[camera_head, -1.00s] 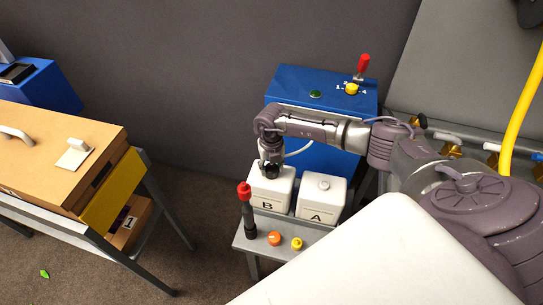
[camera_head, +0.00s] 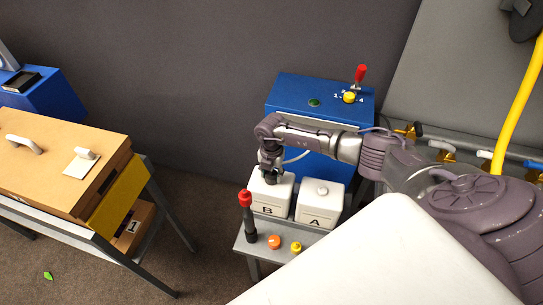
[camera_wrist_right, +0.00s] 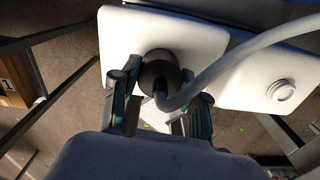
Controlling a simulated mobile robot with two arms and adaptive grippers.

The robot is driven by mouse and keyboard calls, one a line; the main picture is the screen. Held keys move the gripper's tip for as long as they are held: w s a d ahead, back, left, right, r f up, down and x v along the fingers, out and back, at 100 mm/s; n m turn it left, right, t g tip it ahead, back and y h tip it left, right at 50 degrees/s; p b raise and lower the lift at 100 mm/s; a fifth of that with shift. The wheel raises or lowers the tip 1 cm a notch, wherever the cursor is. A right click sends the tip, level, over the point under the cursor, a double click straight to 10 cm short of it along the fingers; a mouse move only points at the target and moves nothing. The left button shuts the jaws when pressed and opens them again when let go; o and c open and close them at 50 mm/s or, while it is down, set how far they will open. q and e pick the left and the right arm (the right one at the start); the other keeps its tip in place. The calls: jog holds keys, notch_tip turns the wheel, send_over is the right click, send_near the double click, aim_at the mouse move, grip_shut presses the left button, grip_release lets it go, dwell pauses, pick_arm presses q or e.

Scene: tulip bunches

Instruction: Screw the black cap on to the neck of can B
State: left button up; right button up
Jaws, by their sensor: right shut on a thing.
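Can B (camera_head: 284,191) is a white can marked B on the small grey stand, left of can A (camera_head: 330,207). My right gripper (camera_head: 271,178) points down at the top of can B. In the right wrist view, its two fingers (camera_wrist_right: 162,98) stand on either side of the black cap (camera_wrist_right: 157,66), shut on it. The cap sits over the top of can B (camera_wrist_right: 125,31), and a grey hose runs from it to the upper right. The neck is hidden beneath the cap, so I cannot tell how far the cap is seated. My left gripper is out of view.
A black tool with a red top (camera_head: 247,213), an orange cap (camera_head: 274,242) and a yellow cap (camera_head: 296,247) are at the stand's front. A blue box (camera_head: 313,88) with a red lever stands behind. A wooden case (camera_head: 60,150) lies on the table at left.

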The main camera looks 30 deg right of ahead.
jog(key=shift+m, duration=0.8)
jog(key=shift+r+m+p, duration=0.15)
jog(key=shift+m+p, duration=0.75)
jog(key=shift+m, duration=0.1)
jog(key=shift+m+p, duration=0.5)
jog(key=shift+m, duration=0.4)
jog(key=shift+f+m, duration=0.2)
jog(key=shift+m, duration=0.5)
